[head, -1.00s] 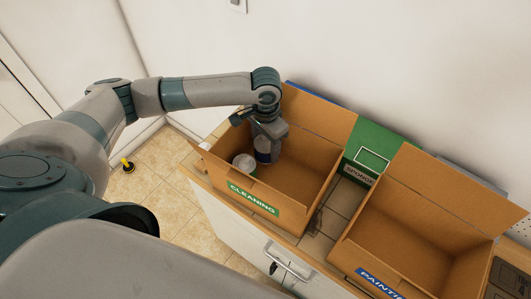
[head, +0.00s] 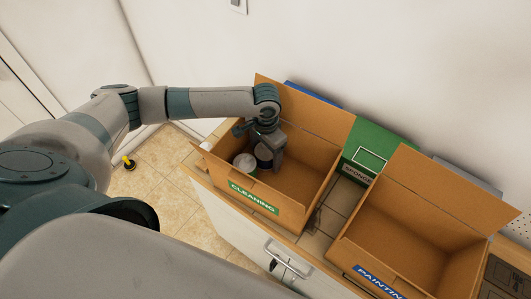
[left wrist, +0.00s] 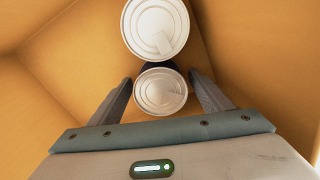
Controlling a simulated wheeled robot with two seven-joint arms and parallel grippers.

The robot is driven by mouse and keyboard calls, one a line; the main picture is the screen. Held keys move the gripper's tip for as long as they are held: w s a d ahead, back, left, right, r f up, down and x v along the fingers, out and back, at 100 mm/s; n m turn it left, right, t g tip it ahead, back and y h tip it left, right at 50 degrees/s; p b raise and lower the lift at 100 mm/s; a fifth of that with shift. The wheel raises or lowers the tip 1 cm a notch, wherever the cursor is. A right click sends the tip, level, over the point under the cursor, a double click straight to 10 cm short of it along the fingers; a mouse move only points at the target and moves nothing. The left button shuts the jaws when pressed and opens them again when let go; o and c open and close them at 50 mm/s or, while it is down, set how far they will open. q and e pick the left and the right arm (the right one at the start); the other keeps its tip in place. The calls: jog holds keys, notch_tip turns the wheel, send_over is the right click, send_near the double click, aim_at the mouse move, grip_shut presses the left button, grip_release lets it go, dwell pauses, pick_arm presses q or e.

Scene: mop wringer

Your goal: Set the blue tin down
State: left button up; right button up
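The blue tin (head: 264,157) is upright in the cardboard box labelled CLEANING (head: 312,198), right beside a white-lidded tin (head: 245,161). In the left wrist view its pale round lid (left wrist: 160,91) shows with a strip of dark blue side, below the other tin's lid (left wrist: 155,28). My left gripper (head: 266,148) reaches down into the box from above. In the left wrist view its fingers (left wrist: 161,80) stand on either side of the blue tin, with narrow gaps visible. The tin's base is hidden. My right gripper is not in view.
A box labelled PAINTING (head: 420,228) stands open and empty to the right. A green box labelled SPONGES (head: 375,150) is behind, between them. The right part of the CLEANING box is free. Its raised back flap (head: 315,118) is close to my left arm.

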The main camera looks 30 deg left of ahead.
aim_at(266, 151)
pick_arm(q)
jog(key=shift+r, duration=0.1)
jog(key=shift+r+b, duration=0.3)
jog(key=shift+r, duration=0.1)
notch_tip(266, 151, up, 10)
jog(key=b, duration=0.3)
jog(key=shift+r+b, duration=0.1)
jog(key=shift+b, duration=0.3)
jog(key=shift+r, duration=0.55)
